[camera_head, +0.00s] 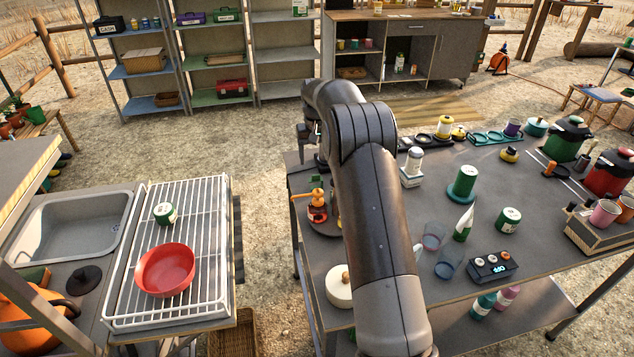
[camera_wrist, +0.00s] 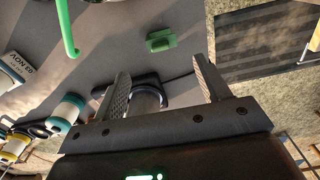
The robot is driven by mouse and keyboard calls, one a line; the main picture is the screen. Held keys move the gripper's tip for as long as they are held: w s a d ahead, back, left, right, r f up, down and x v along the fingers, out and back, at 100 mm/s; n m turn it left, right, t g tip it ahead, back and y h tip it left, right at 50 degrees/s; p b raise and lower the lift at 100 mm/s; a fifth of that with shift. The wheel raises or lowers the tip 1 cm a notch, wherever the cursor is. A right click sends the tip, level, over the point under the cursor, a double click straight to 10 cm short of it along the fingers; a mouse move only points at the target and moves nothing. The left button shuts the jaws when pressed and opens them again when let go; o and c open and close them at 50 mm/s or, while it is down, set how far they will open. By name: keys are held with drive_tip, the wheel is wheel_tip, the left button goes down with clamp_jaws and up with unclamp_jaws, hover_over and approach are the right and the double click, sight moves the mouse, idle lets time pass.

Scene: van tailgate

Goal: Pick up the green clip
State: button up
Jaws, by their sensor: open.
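The green clip (camera_wrist: 160,40) lies on the grey table top (camera_wrist: 125,30) in the wrist view, beyond my fingertips and roughly centred between them. It looks like a small green block with a raised part. My gripper (camera_wrist: 163,78) is open, and nothing is gripped between its fingers. In the head view my gripper (camera_head: 308,140) shows at the far left corner of the worktable, partly behind my arm.
In the wrist view a grey cylinder in a black ring (camera_wrist: 147,97) stands close by my left finger. A green curved bar (camera_wrist: 65,28) and a white labelled box (camera_wrist: 18,68) are at left. The table's edge and a dark striped surface (camera_wrist: 265,45) are at right.

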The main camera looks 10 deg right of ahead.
sight(315, 175)
wheel_tip(315, 175, down, 8)
drive_tip(key=shift+s+a, duration=0.15)
drive_tip(key=c, duration=1.1)
